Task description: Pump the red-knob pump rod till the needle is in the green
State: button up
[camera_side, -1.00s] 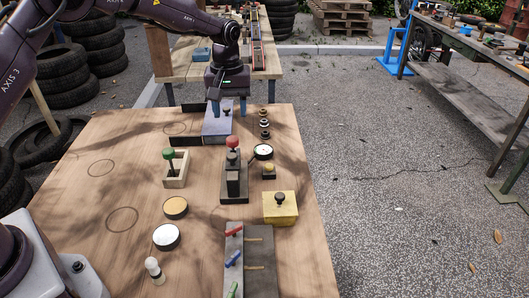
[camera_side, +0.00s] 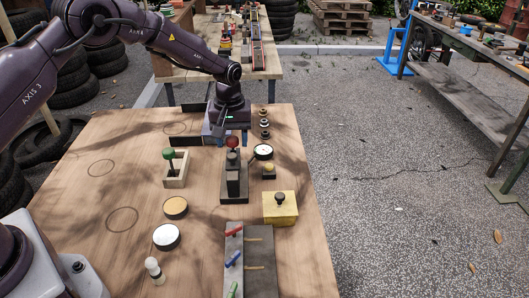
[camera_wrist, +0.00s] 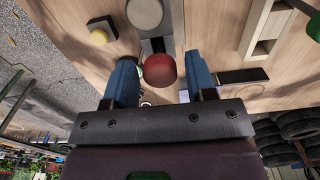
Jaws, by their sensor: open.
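The red knob (camera_side: 232,141) tops the pump rod on a dark pump block (camera_side: 234,181) in the middle of the table. In the wrist view the red knob (camera_wrist: 160,71) lies between my gripper's two blue fingers, with room on both sides. My gripper (camera_side: 232,138) is open and lowered to about the knob's height. It also shows in the wrist view (camera_wrist: 162,85). The white-faced gauge (camera_side: 263,152) stands right of the pump. Its needle is too small to read, and the green zone cannot be made out.
A green-knob lever (camera_side: 169,154) on a wooden block stands left of the pump. A yellow box with a dark knob (camera_side: 280,208) and a small yellow button (camera_side: 269,171) are on the right. Levers on a grey panel (camera_side: 250,262) are in front. The table's left side is mostly clear.

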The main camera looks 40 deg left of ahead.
jog(key=c, duration=0.8)
jog(key=shift+r, duration=2.05)
jog(key=shift+f, duration=0.15)
jog(key=shift+f, duration=1.9)
jog(key=shift+r, duration=0.15)
